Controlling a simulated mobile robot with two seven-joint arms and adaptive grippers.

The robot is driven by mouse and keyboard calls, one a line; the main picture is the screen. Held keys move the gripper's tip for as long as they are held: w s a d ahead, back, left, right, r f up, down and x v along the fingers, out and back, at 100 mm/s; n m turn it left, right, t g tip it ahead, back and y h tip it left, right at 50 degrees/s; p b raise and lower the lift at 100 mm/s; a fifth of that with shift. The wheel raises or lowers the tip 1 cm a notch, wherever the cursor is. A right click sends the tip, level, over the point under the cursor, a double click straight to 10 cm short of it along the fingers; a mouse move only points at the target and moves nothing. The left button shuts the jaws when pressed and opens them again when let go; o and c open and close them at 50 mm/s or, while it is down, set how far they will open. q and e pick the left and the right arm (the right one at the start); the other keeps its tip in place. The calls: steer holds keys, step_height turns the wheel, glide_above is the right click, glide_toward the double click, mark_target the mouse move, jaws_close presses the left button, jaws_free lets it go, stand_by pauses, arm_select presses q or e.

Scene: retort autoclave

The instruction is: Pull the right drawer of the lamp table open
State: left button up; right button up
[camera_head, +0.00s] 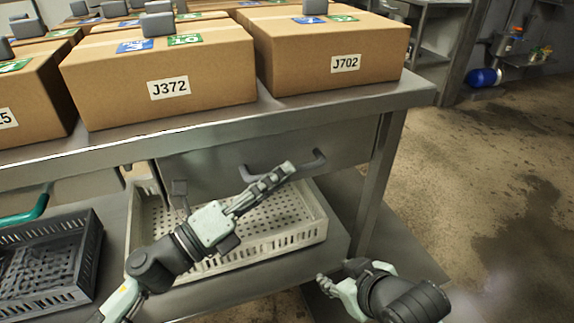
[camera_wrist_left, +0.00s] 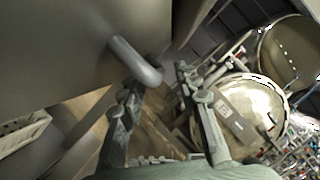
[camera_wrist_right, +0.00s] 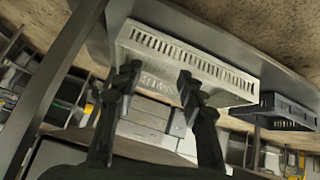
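The grey metal table (camera_head: 400,95) has a right drawer (camera_head: 225,160) under its top, and the drawer front looks closed. Its grey bar handle (camera_head: 312,163) sticks out from the front. My left gripper (camera_head: 280,176) is in front of the drawer, overlapping the middle of the handle in the head view. In the left wrist view its fingers are apart, and the handle (camera_wrist_left: 135,60) shows at the fingertips, mostly by the left finger; I cannot tell whether they touch. My right gripper (camera_head: 325,285) is open and empty, low near the lower shelf's right corner.
Cardboard boxes J372 (camera_head: 120,85) and J702 (camera_head: 300,60) stand on the tabletop. A pale perforated crate (camera_head: 318,228) and a black crate (camera_head: 95,245) sit on the lower shelf. A table leg (camera_head: 375,185) stands right of the drawer. Floor at right is open.

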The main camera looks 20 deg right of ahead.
arm_select(q)
steer(key=shift+x, duration=1.4)
steer(key=shift+w, duration=0.1)
jaws_close()
